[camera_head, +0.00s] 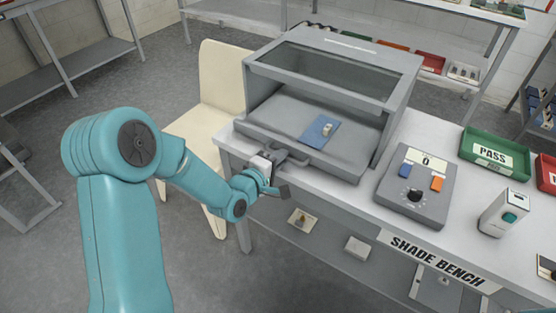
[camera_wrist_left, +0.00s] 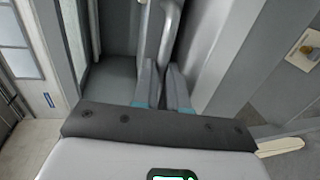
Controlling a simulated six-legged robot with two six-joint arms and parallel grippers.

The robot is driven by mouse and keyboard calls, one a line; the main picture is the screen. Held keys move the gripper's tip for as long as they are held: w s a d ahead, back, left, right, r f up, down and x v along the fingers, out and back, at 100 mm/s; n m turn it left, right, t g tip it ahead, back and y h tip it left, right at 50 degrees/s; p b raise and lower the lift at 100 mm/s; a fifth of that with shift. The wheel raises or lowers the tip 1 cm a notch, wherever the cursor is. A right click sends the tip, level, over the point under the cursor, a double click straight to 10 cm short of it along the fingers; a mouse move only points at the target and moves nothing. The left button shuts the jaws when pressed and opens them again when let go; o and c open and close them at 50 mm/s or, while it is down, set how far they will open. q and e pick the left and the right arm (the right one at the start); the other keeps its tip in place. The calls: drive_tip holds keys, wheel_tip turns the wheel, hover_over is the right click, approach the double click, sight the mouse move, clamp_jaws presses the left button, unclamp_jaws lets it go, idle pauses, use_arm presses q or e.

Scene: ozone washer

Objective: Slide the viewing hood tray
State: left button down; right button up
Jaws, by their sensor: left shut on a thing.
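The grey viewing hood (camera_head: 400,62) stands on the bench, with a glazed window in its sloping top and an open front. Its grey tray (camera_head: 262,130) lies in the opening, with its front part showing ahead of the hood. A blue pad (camera_head: 317,132) with a small pale piece on it lies on the tray. A grey bar handle (camera_head: 297,160) is on the tray's front. My left gripper (camera_head: 277,172) is at the handle's left part, shut on it. The left wrist view shows the handle bar (camera_wrist_left: 169,35) running down between the two fingers (camera_wrist_left: 164,85). My right gripper is out of view.
Right of the hood are a grey control box (camera_head: 412,187) with a dial and buttons, a green PASS bin (camera_head: 494,154) and a white device (camera_head: 502,213). A cream chair (camera_head: 220,75) stands left of the bench. Open floor lies in front, and a lower shelf holds small items.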

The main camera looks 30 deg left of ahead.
sight(288, 149)
use_arm(q)
drive_tip(key=x, duration=0.2)
drive_tip(key=b+x, duration=0.1)
drive_tip(key=shift+w+r, duration=0.2)
drive_tip(key=shift+w, duration=0.25)
drive_tip(key=shift+r, duration=0.1)
drive_tip(key=c, duration=1.2)
unclamp_jaws()
drive_tip(key=shift+s, duration=0.1)
drive_tip(key=b+v, duration=1)
drive_tip(key=v, duration=0.6)
drive_tip(key=shift+s, duration=0.1)
